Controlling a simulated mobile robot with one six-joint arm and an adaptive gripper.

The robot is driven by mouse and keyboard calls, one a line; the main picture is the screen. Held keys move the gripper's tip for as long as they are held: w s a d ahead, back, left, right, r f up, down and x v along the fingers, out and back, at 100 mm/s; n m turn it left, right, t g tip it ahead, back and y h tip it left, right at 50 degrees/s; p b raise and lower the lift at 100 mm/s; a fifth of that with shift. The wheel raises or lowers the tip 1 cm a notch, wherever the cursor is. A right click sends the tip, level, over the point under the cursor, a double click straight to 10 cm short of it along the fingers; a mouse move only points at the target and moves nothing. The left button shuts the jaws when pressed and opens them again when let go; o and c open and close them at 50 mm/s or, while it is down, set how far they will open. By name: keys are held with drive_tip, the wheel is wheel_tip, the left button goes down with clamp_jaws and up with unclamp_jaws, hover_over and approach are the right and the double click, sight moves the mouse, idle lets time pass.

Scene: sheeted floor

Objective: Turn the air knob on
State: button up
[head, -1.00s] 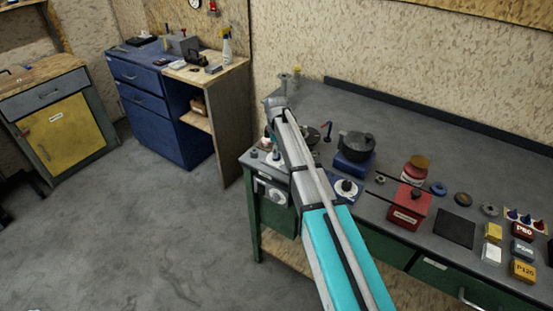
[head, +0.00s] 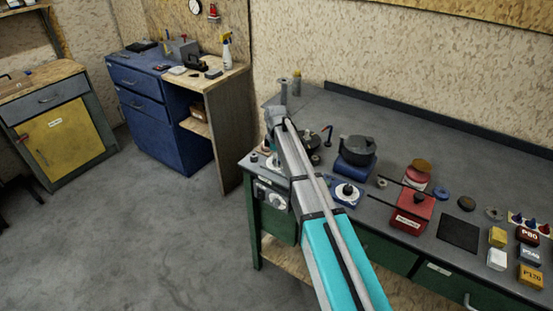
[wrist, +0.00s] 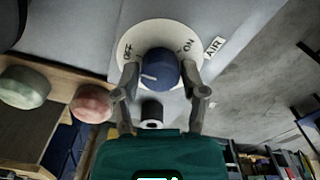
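The air knob (wrist: 160,72) is round and dark blue with a white pointer line, on a white dial plate (wrist: 157,33) marked OFF at left and ON at right, with an AIR label (wrist: 215,46) beside it. The pointer faces left, toward the OFF side. My gripper (wrist: 161,74) has one finger on each side of the knob in the wrist view. Slim gaps seem to show between fingers and knob; contact is not clear. In the head view my arm hides the fingers, and I cannot make out this knob.
A green round part (wrist: 24,88) and a pink one (wrist: 91,103) sit left of the dial. The grey bench top (head: 400,125) holds a red box (head: 412,211), a black pot-like fixture (head: 357,149) and abrasive blocks. Open floor (head: 150,240) lies left of the bench.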

clamp_jaws()
drive_tip(key=shift+m, duration=0.4)
drive_tip(key=m, duration=0.9)
drive_tip(key=shift+m, duration=0.3)
drive_tip(key=m, duration=0.3)
drive_tip(key=shift+m, duration=0.4)
drive_tip(key=m, duration=0.3)
drive_tip(key=shift+m, duration=0.3)
drive_tip(key=m, duration=0.6)
